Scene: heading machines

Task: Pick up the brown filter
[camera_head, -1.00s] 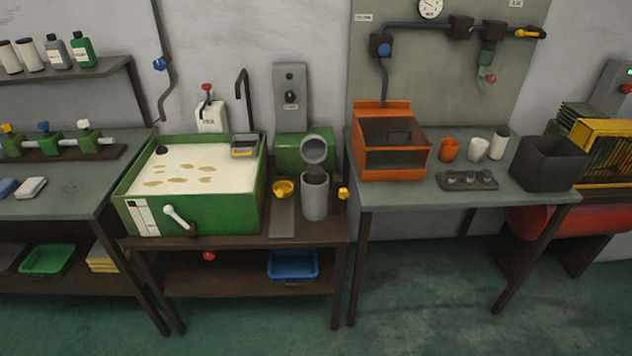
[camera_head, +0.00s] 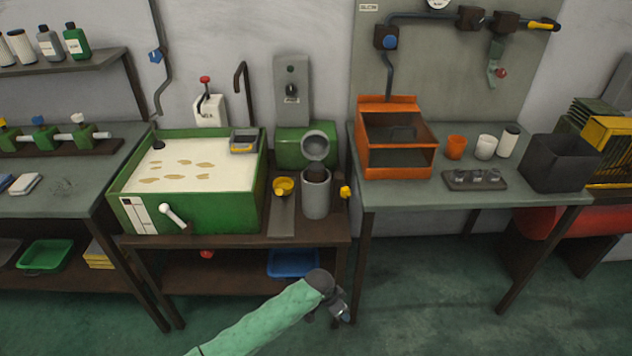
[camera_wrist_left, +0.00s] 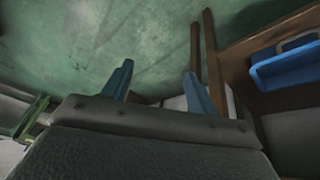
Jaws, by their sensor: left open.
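A dark brown round thing, which looks like the brown filter (camera_head: 317,174), sits in the top of an upright grey cylindrical housing (camera_head: 316,198) on the brown bench; only its top shows. A round grey lid (camera_head: 316,146) stands tipped up behind it. My left gripper (camera_head: 344,312) is in front of the bench, lower than the housing and a little to its right, touching nothing that I can see. In the left wrist view its two blue fingers (camera_wrist_left: 157,84) are spread and empty, with green floor beyond. My right gripper is not in view.
A green tank (camera_head: 190,205) stands left of the housing, with a yellow cup (camera_head: 284,187) between them. A yellow knob (camera_head: 345,192) is at the housing's right. A blue tray (camera_head: 292,263) lies on the shelf below. An orange box (camera_head: 394,168) stands on the right table.

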